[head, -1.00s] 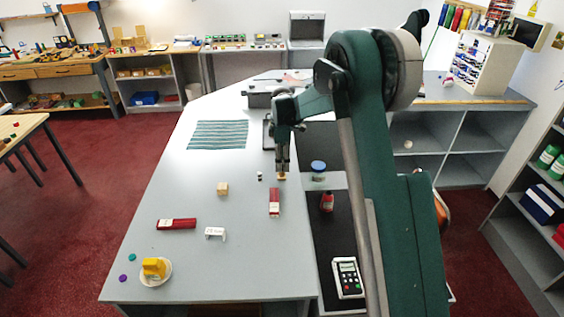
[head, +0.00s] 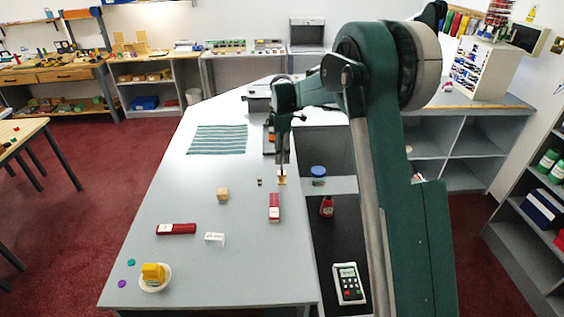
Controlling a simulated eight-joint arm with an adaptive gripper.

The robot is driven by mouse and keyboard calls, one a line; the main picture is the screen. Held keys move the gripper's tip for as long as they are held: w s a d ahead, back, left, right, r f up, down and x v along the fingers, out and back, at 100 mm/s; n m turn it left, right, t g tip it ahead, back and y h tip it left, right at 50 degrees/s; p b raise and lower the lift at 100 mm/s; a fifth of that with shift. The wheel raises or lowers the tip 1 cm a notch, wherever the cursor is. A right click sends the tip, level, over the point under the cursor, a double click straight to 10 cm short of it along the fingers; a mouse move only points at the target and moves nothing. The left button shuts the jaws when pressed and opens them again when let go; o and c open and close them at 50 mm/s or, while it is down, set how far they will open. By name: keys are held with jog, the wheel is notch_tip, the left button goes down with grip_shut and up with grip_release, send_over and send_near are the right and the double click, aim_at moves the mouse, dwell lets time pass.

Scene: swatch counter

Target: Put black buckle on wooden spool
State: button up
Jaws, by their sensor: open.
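The wooden spool (head: 282,179) is a small tan piece on the grey counter, just behind a red box. My gripper (head: 281,170) points down directly over the spool, its fingertips close to the spool's top. The fingers are open, but they look thin and dark from here, and whether they touch the spool cannot be told. A tiny dark piece (head: 260,182), perhaps the black buckle, lies on the counter just left of the spool. It is too small to identify surely. Any dark piece between the fingertips cannot be made out.
A striped cloth (head: 217,139) lies at back left. The counter's left middle is clear.

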aim_at(282, 167)
jog(key=shift+r, duration=2.6)
jog(key=s+d+r+m+t, duration=0.1)
jog(key=s+d+r+m, duration=0.3)
jog(key=s, duration=0.5)
jog(key=s+d+r+m+t, duration=0.1)
jog(key=s+d+r+m, duration=0.15)
jog(key=s+r, duration=0.5)
jog(key=s+d+r+m+t, duration=0.15)
jog(key=s+d+r, duration=0.3)
jog(key=s, duration=0.45)
jog(key=s+d+f+m+t, duration=0.1)
jog(key=s+f+m, duration=0.1)
jog(key=s, duration=0.7)
jog(key=s+d+f+m+t, duration=0.1)
jog(key=s+m, duration=0.3)
jog(key=s, duration=0.5)
jog(key=s+d+f+m+t, duration=0.1)
jog(key=s+d+f+m, duration=0.2)
jog(key=s, duration=0.7)
jog(key=shift+d+f+m+t, duration=0.2)
jog(key=shift+f+m+t, duration=0.15)
jog(key=shift+f+m, duration=0.2)
